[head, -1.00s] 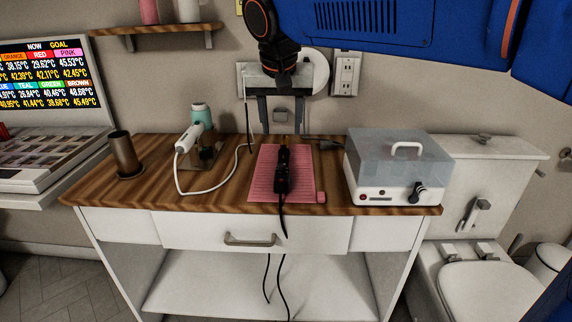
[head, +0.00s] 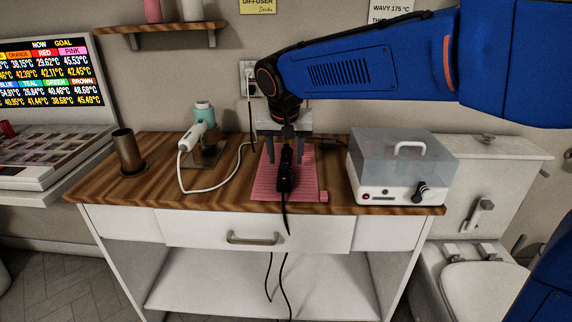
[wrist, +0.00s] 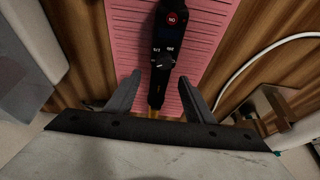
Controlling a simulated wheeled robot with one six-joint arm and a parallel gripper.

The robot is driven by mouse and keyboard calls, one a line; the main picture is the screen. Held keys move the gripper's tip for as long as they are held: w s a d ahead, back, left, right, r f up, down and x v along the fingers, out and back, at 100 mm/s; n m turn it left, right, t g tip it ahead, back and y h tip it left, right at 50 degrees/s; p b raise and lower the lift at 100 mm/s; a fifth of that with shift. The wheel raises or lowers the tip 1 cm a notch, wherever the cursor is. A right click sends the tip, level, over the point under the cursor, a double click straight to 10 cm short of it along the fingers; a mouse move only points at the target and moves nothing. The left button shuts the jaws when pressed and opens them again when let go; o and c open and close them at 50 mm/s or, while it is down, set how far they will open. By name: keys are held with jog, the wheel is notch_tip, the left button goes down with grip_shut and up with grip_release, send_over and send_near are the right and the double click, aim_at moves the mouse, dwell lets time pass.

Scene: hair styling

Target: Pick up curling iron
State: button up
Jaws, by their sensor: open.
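The curling iron (head: 285,183) is black and lies lengthwise on a pink ribbed mat (head: 308,185) on the wooden tabletop. In the wrist view the curling iron (wrist: 166,50) shows a red round mark, a dial and a gold-coloured part towards my gripper. My gripper (head: 286,160) points down over the back part of the iron. In the wrist view my gripper (wrist: 160,76) is open, with one finger on each side of the iron and nothing held. Its exact height above the mat is hard to tell. The gripper hides part of the iron's far end in the head view.
A white box with a clear lid (head: 400,170) stands right of the mat. A white hair dryer (head: 192,136) on a stand and a brown cup (head: 127,152) are to the left. A white cord curves across the wood, and a black cord hangs over the front edge.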

aim_at(286, 159)
jog(key=shift+x, duration=1.25)
grip_shut()
jog(key=shift+r, duration=0.15)
